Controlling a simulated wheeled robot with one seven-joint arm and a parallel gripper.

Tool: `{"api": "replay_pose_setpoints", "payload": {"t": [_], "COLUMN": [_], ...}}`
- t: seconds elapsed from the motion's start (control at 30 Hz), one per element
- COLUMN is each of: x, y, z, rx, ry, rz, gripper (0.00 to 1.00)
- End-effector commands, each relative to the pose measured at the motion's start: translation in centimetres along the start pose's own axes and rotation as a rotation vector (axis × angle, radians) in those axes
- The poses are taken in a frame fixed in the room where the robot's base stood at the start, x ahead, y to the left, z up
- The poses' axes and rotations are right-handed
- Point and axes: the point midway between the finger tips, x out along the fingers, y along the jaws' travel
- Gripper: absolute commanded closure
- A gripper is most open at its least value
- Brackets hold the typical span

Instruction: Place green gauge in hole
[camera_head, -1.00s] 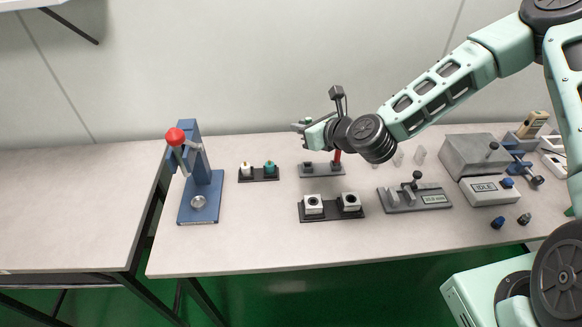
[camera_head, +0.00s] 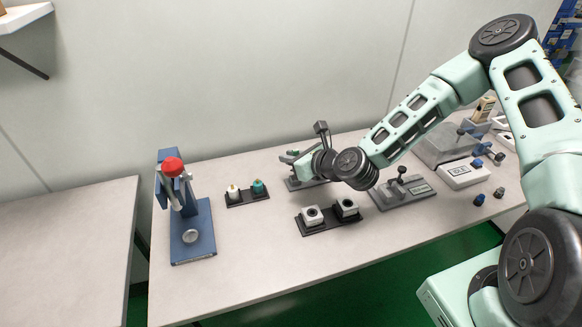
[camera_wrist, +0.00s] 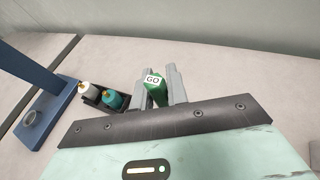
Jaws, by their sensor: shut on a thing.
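The green gauge, labelled "GO" (camera_wrist: 154,86), is between the fingers of my gripper (camera_wrist: 158,78) in the wrist view. In the head view my gripper (camera_head: 287,157) is above the table, over the small grey stand (camera_head: 298,184); the gauge is hard to make out there. Two light blocks with dark round holes, a left one (camera_head: 311,216) and a right one (camera_head: 346,207), sit on a black base (camera_head: 330,221), in front of and to the right of my gripper. Which hole is meant cannot be told.
A blue press with a red knob (camera_head: 173,167) stands left. A black holder carries a white bottle (camera_head: 233,192) and a teal bottle (camera_head: 258,187); the wrist view shows them left of my gripper. A grey fixture (camera_head: 403,192) stands right. The front table strip is clear.

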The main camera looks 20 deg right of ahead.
Motion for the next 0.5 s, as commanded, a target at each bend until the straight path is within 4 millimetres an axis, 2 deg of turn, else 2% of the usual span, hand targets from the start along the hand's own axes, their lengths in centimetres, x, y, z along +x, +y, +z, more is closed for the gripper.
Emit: {"api": "replay_pose_setpoints", "payload": {"t": [0.2, 0.5], "x": [1.1, 1.3], "y": [0.1, 0.0], "z": [-2.8, -3.1], "rx": [0.002, 0.001], "ry": [0.002, 0.001], "rz": [0.001, 0.0], "gripper": [1.0, 1.0]}}
